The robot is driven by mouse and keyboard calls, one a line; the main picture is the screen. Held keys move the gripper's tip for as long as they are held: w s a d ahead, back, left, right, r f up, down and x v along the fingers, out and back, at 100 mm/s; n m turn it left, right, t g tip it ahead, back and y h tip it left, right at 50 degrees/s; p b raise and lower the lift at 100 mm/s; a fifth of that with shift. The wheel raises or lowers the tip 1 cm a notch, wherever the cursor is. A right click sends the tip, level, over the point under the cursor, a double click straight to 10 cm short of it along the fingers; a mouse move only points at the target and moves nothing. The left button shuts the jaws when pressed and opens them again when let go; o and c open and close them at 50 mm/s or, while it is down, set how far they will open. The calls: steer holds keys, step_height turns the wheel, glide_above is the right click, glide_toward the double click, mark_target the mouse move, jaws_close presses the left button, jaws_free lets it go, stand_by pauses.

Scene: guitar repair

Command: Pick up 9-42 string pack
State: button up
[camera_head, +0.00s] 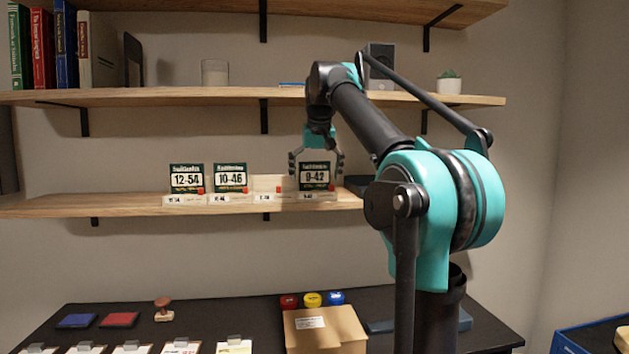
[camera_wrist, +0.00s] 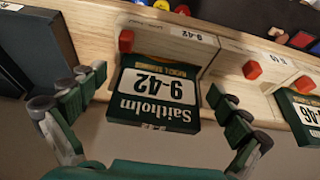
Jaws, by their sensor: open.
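The 9-42 string pack (camera_head: 314,175) is a dark green pack with a white label, standing in the rightmost slot of a small wooden rack on the lowest shelf. In the wrist view the 9-42 pack (camera_wrist: 155,90) appears upside down, between the fingers. My gripper (camera_head: 316,166) is above and around the pack, with one finger on each side. In the wrist view my gripper (camera_wrist: 155,92) is open, with gaps between the fingers and the pack's sides.
The 10-46 pack (camera_head: 231,178) and 12-54 pack (camera_head: 187,179) stand to the left, with an empty slot (camera_head: 266,184) between. A dark box (camera_wrist: 30,50) is close beside one finger. The middle shelf (camera_head: 230,97) is above. A cardboard box (camera_head: 340,330) sits on the table below.

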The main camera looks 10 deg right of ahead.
steer(key=shift+w+f, duration=0.15)
steer(key=shift+f, duration=0.3)
steer(key=c, duration=1.1)
steer(key=shift+r, duration=0.1)
